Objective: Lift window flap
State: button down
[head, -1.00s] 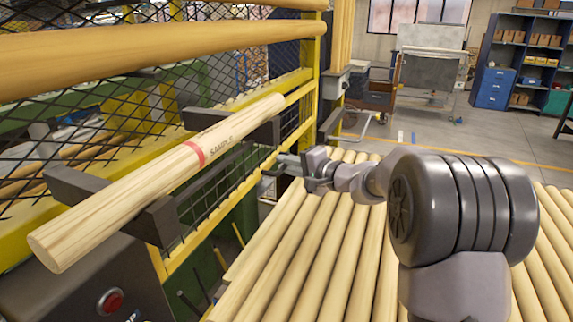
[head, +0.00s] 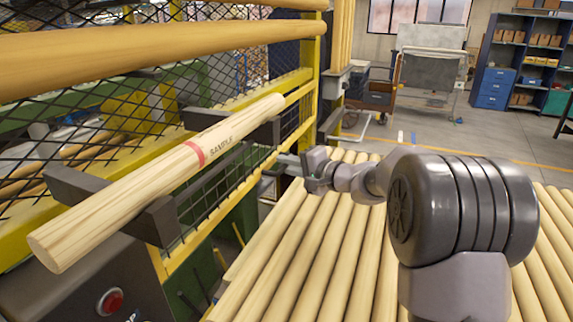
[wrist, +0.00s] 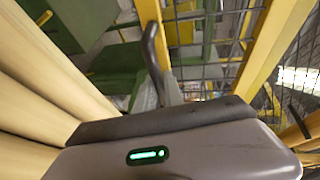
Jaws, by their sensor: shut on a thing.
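The window flap (head: 212,192) looks like a black wire mesh panel in the yellow guard, partly hidden behind the sample pole and its brackets. My gripper (head: 277,166) is at the right end of this mesh, below the pole's far end, and is shut on what seems to be the flap's handle or edge. The fingertips are small and partly hidden in the head view. In the wrist view, a dark curved bar (wrist: 153,45) rises from behind my gripper's body, in front of mesh and yellow frame bars. I cannot tell whether it is the handle.
A sample pole (head: 150,184) with a red band rests on two dark brackets just above my gripper. Wooden poles (head: 310,250) lie in a row under my arm. A red button (head: 109,301) is at lower left. Open floor (head: 500,140) lies beyond the poles.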

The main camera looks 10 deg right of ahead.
dwell(0.4)
jog(key=s+d+r+n+g+h+p, duration=0.1)
jog(key=s+d+r+g+h+p, duration=0.3)
jog(key=p, duration=1)
jog(key=shift+s+d+r+n+g+h, duration=0.35)
jog(key=shift+d+r, duration=0.8)
jog(key=shift+d, duration=0.4)
jog(key=shift+r+p, duration=0.1)
jog(key=shift+p, duration=0.2)
jog(key=c, duration=1.5)
grip_release()
jog(key=shift+o, duration=0.2)
